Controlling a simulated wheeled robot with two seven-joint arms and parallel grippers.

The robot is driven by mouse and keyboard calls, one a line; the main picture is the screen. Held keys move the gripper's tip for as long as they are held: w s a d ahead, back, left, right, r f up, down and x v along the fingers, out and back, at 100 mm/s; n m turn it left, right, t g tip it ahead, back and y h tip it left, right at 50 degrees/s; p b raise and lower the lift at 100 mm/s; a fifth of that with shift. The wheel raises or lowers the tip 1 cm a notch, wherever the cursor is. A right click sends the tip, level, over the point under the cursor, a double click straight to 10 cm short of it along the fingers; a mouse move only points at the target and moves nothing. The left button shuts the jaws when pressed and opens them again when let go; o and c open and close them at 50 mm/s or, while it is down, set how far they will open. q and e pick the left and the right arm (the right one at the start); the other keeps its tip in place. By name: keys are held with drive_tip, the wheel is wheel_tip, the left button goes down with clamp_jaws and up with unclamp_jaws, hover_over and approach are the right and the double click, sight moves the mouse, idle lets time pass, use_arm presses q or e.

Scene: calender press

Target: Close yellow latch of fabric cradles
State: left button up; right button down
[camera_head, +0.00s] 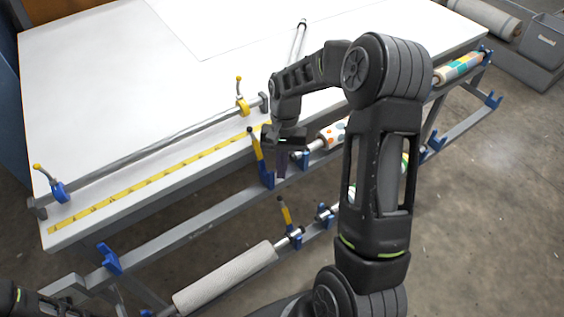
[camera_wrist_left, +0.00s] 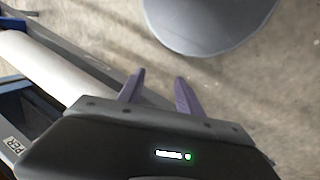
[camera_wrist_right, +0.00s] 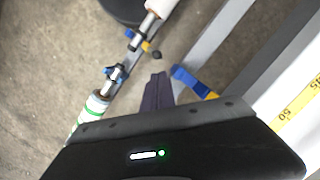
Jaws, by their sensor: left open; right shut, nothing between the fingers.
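A blue fabric cradle (camera_head: 266,178) sits on the table's front rail, its yellow latch handle (camera_head: 256,146) standing up and tilted slightly. My right gripper (camera_head: 282,172) is shut and empty, fingers pointing down just right of this cradle. In the right wrist view its fingertips (camera_wrist_right: 158,76) are close to the blue cradle (camera_wrist_right: 188,78); whether they touch is unclear. A second yellow latch (camera_head: 285,211) stands tilted up on the lower rail. My left gripper (camera_wrist_left: 158,84) is open and empty in the left wrist view, above the floor beside a pale roll.
A pale fabric roll (camera_head: 226,278) lies on the lower rail. Patterned rolls (camera_head: 333,134) (camera_head: 460,67) hang along the upper rail. The white table (camera_head: 120,90) carries a metal bar (camera_head: 155,140) with yellow-handled clamps and a yellow ruler (camera_head: 150,182). My right arm hides part of the rails.

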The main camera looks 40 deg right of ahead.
sight(284, 210)
drive_tip(key=b+x, duration=0.3)
drive_tip(key=x, duration=0.2)
drive_tip(key=shift+f, duration=0.4)
